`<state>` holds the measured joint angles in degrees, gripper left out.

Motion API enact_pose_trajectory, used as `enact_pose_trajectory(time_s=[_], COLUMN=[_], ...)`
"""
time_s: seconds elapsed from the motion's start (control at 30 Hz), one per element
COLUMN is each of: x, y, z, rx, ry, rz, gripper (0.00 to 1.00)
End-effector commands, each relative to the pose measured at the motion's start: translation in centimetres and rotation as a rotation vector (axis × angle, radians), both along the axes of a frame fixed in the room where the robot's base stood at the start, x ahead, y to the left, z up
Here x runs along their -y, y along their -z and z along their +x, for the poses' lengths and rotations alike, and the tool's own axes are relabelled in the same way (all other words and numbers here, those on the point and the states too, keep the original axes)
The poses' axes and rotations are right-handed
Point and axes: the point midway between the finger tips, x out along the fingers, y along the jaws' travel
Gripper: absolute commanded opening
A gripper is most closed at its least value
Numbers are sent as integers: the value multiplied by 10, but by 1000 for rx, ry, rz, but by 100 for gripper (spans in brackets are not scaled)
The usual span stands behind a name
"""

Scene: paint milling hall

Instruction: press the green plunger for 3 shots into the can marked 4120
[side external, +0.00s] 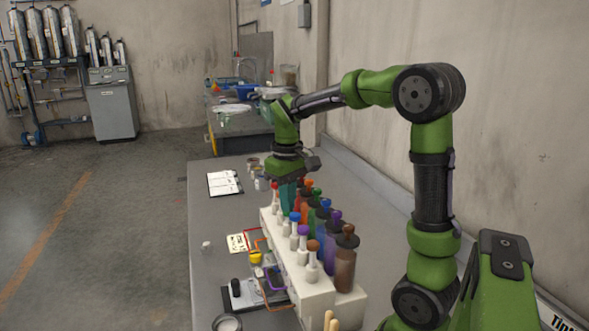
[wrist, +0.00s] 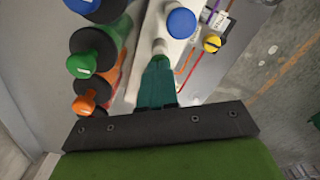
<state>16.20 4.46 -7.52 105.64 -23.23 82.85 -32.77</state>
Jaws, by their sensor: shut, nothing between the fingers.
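In the wrist view, the fingertips (wrist: 158,62) are beside a white pump part, next to the front-row blue plunger (wrist: 181,22). They hide whatever is directly beneath, so a front-row green plunger is not visible, and contact cannot be told. No can marking 4120 is readable.
Orange (wrist: 85,103) and other coloured plungers stand close around the fingers. A yellow knob (side external: 255,257), coloured frames and a dark-topped item (side external: 236,287) lie before the rack. A clipboard (side external: 225,183) and small cans (side external: 253,165) are farther back. The bench's left side is mostly clear.

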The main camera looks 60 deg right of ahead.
Motion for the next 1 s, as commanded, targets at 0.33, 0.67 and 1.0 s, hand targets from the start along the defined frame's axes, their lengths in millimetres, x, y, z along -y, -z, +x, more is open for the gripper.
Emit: enact_pose_trajectory(time_s=[0.33, 0.67, 1.0], x=[0, 0, 0], y=[-20, -35, -35], z=[0, 0, 0], rx=[-1, -1, -1], ry=[0, 0, 0], rz=[1, 0, 0], gripper=[0, 0, 0])
